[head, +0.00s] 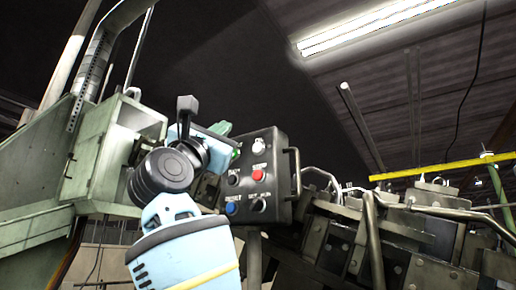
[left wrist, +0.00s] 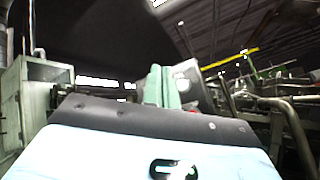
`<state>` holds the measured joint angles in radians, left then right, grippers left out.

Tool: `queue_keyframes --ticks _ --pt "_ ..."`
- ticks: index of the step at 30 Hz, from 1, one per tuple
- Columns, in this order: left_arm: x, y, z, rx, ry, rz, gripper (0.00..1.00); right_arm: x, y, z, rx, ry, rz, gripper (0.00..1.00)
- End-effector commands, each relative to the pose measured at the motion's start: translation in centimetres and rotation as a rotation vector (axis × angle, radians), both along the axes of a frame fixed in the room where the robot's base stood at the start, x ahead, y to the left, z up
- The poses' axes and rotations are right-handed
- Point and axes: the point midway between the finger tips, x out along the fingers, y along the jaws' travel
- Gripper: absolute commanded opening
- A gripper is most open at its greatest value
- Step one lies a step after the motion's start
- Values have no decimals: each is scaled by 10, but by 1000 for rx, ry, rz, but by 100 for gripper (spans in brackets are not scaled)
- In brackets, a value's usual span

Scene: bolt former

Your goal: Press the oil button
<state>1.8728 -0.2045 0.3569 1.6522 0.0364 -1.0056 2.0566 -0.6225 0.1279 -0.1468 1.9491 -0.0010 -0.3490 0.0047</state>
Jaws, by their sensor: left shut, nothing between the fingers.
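A dark control box (head: 279,185) carries several coloured buttons and knobs. A white button (head: 259,145) is at its top right; the small label there is too blurred to read surely as oil. A green button (head: 236,153) is at top left, partly behind my gripper. A red button (head: 258,175) is in the middle row and a blue one (head: 231,208) below. My left gripper (head: 222,128) is shut and empty, in front of the box's upper left corner. In the left wrist view its green fingers (left wrist: 161,87) are together and overlap the box's left side (left wrist: 187,84); contact cannot be told.
A metal handle (head: 296,172) sticks out on the box's right side. Machine blocks and pipes (head: 374,235) fill the lower right. A pale green cabinet (head: 90,160) stands at left. A yellow beam (head: 440,167) crosses behind. The space above the box looks open.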

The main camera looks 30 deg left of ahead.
Motion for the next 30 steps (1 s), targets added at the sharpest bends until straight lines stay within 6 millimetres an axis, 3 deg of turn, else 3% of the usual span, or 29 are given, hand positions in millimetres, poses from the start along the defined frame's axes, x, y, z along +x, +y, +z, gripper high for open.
queue_keyframes --ticks 8,21,30 --pt "12 -1 0 1 2 0 0 1 0 0 0 -2 1 36" --pt "65 -5 0 1 3 0 0 4 0 2 1 -7 1 36" --pt "86 -7 0 1 0 1 0 4 0 2 1 -8 1 36"
